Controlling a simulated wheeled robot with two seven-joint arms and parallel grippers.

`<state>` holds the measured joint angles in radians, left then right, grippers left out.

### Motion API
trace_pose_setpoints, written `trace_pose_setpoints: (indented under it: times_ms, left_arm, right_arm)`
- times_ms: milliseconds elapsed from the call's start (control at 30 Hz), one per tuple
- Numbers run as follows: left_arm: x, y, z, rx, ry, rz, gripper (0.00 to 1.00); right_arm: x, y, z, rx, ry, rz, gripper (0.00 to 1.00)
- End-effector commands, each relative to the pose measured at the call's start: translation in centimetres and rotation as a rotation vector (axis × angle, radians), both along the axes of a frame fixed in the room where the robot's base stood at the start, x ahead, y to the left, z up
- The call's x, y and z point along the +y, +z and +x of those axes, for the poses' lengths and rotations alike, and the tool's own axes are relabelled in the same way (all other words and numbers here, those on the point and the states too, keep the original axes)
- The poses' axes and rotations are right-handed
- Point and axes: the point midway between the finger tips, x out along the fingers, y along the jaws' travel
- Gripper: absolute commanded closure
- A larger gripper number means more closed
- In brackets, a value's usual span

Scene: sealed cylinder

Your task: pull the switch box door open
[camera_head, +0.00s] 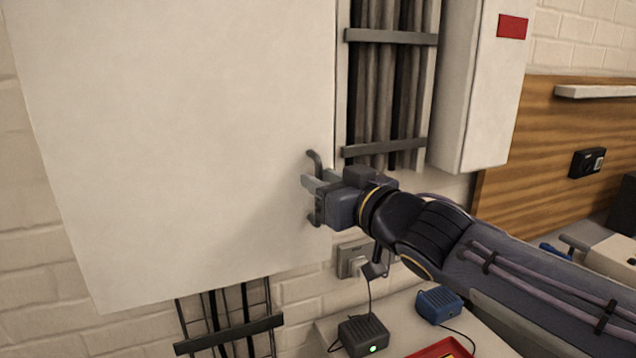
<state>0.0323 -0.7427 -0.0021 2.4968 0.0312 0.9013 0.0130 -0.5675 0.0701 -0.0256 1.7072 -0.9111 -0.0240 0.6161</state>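The switch box door (180,140) is a large plain off-white panel filling the left of the head view. A dark grey bow-shaped handle (314,159) stands upright near its right edge. My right gripper (312,187) is at the middle of the handle, reaching in from the right. Its fingers overlap the handle bar and hide its middle; only the upper and lower ends show. I cannot tell whether the fingers are closed tight on it. No opening shows between the door and its box. My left gripper is not in view.
Cables with metal brackets (390,37) run up the wall right of the door, beside a narrow white cabinet (480,90). A wall socket (352,258) sits below. A dark device (363,338) and a blue one (438,306) rest on a light surface beneath my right arm.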

Motion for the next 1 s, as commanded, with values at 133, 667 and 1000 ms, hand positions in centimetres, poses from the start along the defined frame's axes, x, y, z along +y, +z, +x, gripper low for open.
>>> trace_pose_setpoints:
  times_ms: [133, 667, 1000]
  left_arm:
    - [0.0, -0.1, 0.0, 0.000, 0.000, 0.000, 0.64]
    - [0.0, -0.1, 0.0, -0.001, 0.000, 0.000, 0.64]
    - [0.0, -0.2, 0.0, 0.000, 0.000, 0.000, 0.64]
  right_arm:
    - [0.9, 0.1, 1.2, 0.000, 0.001, 0.001, 0.71]
    - [1.0, 0.1, 1.5, 0.001, -0.001, 0.001, 0.98]
    - [1.0, 0.0, 1.5, 0.000, -0.001, 0.000, 1.00]
